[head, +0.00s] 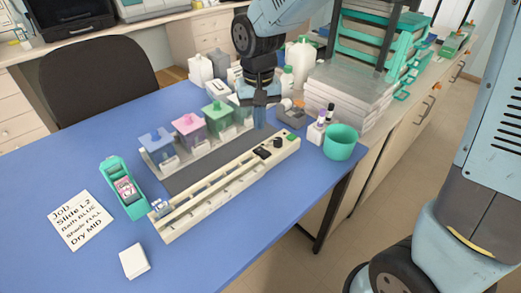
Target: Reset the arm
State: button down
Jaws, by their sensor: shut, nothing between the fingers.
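My gripper (261,121) points down over the far right part of the blue table (70,143), near the end of the row of staining baths. Its fingers are together with nothing between them. Part of the bath row behind it is hidden. The row holds a blue bath (158,148), a pink bath (189,128) and a green bath (217,115). In front lies a long cream rail rack (225,190) with small dark items near its right end. A teal slide holder (123,187) stands left of the rack.
A job card (80,220) and a white block (134,261) lie at the front left. A teal cup (341,141) and small bottles (317,127) stand at the right edge. White bottles (200,69) and a stack of boxes (345,95) are behind. The table's left part is clear.

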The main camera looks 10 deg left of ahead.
dwell(0.3)
jog(key=s+d+r+m+t, duration=0.1)
jog(key=d+r, duration=0.4)
jog(key=d, duration=0.5)
jog(key=s+d+r+m+t, duration=0.1)
jog(key=s+d+r, duration=0.4)
jog(key=d, duration=0.5)
jog(key=s+d+r+m+t, duration=0.2)
jog(key=s+d+r+t, duration=0.1)
jog(key=d, duration=0.7)
jog(key=shift+s+r+t, duration=0.3)
jog(key=shift+s+r, duration=0.6)
jog(key=shift+s, duration=0.05)
jog(key=shift+d, duration=0.1)
